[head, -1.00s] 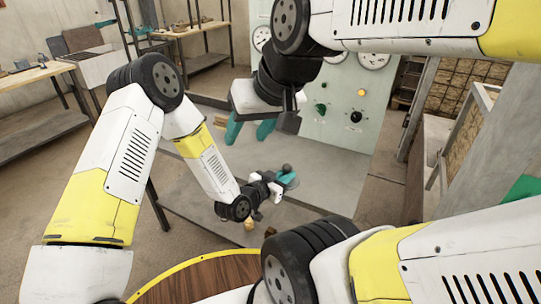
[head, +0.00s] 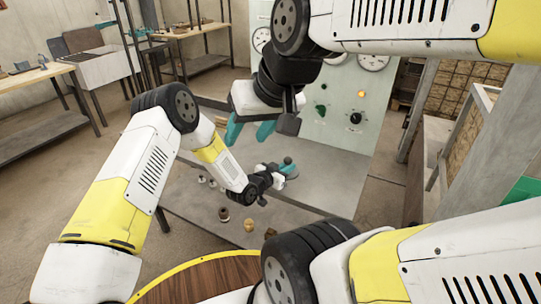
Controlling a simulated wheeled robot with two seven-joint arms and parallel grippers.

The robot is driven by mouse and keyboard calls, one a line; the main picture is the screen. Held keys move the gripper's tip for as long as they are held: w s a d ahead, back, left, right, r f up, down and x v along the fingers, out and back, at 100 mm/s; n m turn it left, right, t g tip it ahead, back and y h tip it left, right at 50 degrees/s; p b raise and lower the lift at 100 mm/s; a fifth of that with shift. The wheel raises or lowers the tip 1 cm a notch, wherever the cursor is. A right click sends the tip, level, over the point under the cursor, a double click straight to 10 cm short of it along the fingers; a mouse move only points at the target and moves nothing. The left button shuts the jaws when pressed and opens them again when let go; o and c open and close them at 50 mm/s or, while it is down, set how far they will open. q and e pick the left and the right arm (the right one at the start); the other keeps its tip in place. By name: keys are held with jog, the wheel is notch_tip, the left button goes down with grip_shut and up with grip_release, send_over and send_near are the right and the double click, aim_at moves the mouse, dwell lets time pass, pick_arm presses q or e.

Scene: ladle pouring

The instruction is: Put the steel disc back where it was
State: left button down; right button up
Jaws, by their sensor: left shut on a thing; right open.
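My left gripper (head: 285,171) is low over the grey table (head: 315,195), toward its back edge. Its teal fingers are shut on a small dark grey thing (head: 288,160), which shows only in part. It may be the steel disc, but it is too small and too covered to be sure. My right gripper (head: 250,131) hangs left of the gauge panel, higher in the picture, with its teal fingers apart and nothing seen between them. No other steel disc can be made out.
Several small cup-like pieces stand on the table: a dark brown one (head: 224,214), a tan one (head: 249,225) and pale ones (head: 202,179) left of my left arm. The pale green panel (head: 335,125) with gauges and knobs rises behind. The table's right part looks clear.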

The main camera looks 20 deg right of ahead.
pick_arm(q)
jog(key=c, duration=1.5)
grip_release()
jog(key=shift+f, duration=0.15)
jog(key=shift+o, duration=0.2)
